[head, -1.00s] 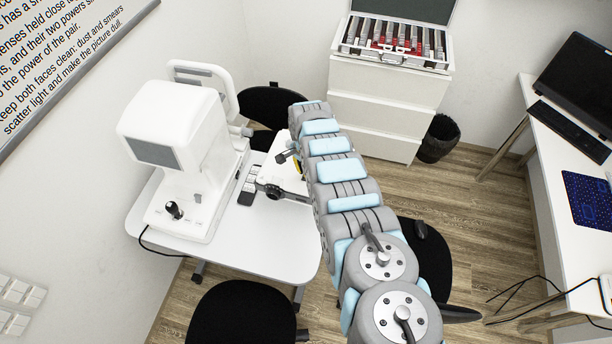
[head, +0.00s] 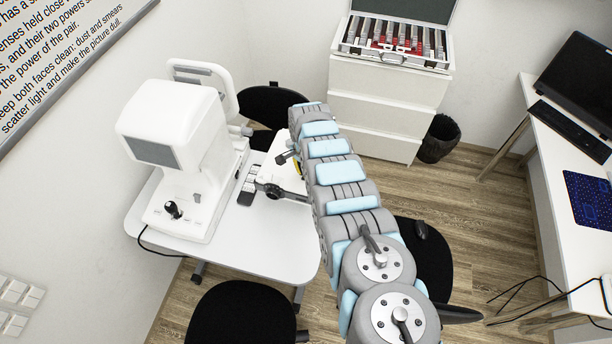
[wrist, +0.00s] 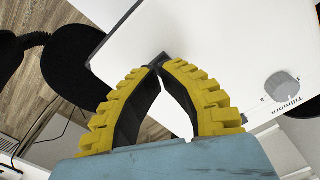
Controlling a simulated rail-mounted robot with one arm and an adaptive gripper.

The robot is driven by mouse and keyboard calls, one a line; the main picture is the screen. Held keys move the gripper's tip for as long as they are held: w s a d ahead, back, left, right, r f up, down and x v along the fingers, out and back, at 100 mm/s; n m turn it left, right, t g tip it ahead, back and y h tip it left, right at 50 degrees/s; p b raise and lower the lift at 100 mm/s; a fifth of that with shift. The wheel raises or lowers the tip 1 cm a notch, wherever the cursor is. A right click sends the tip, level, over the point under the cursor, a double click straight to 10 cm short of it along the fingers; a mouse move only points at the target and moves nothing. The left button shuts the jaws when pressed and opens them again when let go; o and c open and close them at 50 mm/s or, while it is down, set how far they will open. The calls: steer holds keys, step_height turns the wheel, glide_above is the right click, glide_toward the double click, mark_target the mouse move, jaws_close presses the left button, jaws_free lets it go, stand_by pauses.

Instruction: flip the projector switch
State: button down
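My gripper (wrist: 159,64) has yellow ribbed fingers with dark inner pads. Their tips meet in front of the white face, left of the knob and apart from it in the picture. Nothing held is visible between them. In the head view, the white box (head: 268,170) is on the small table, partly hidden by my arm.
The white table (head: 255,252) also bears a large white eye instrument (head: 170,135) and a dark handset (head: 247,186). Black stools (head: 242,312) stand around it. A drawer cabinet (head: 380,125) with an open lens case (head: 395,45) is behind. A desk (head: 560,190) is at right.

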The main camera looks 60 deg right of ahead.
steer(key=shift+f+b, duration=1.2)
steer(key=shift+f, duration=0.15)
stand_by(0.8)
steer(key=shift+r, duration=0.2)
step_height(320, 180, up, 7)
steer(key=p, duration=0.7)
steer(key=shift+f, duration=0.1)
stand_by(0.6)
